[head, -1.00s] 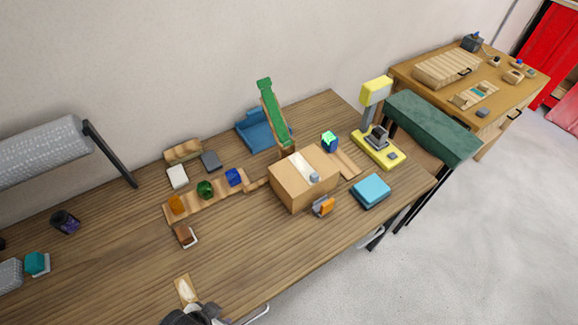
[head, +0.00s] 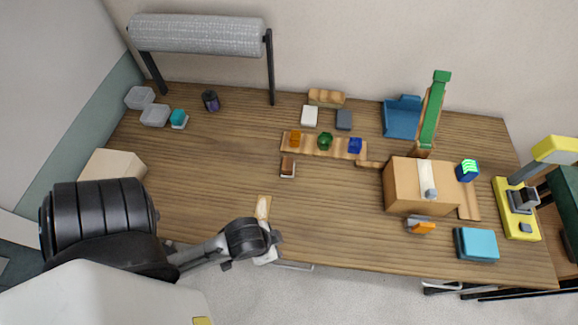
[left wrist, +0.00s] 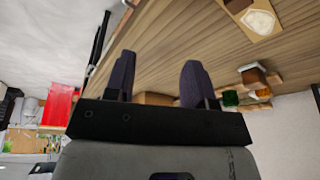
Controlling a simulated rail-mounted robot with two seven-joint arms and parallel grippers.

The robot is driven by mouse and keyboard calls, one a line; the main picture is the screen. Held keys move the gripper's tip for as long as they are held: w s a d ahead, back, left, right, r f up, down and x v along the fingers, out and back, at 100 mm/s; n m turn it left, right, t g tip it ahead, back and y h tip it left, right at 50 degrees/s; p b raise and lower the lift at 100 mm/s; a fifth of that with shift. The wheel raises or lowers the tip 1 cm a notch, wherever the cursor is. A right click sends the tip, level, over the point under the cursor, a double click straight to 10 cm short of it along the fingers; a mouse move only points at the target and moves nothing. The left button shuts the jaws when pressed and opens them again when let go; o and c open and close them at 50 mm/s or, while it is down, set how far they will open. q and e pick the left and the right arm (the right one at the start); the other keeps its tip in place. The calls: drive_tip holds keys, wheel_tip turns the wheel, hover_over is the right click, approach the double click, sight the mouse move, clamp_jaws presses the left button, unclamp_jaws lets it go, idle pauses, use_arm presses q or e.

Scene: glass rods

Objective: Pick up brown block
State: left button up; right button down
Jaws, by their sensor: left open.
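The brown block (head: 288,165) sits on a small white holder (head: 287,175) on the table, just in front of the wooden strip with coloured pieces. It also shows in the left wrist view (left wrist: 254,77), right of the fingers and apart from them. My left gripper (head: 275,239) is at the table's front edge, below and left of the block, near a small wooden plaque (head: 263,207). In the left wrist view its two dark fingers (left wrist: 157,72) stand apart with nothing between them. My right gripper is not in view.
The wooden strip (head: 309,144) holds orange, green and blue pieces behind the block. A cardboard-coloured box (head: 402,188) stands to the right. White and dark small blocks lie behind the strip. The table left of the block is largely clear.

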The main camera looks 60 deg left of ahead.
use_arm(q)
drive_tip(key=shift+d, duration=0.1)
idle(0.3)
drive_tip(key=o, duration=0.4)
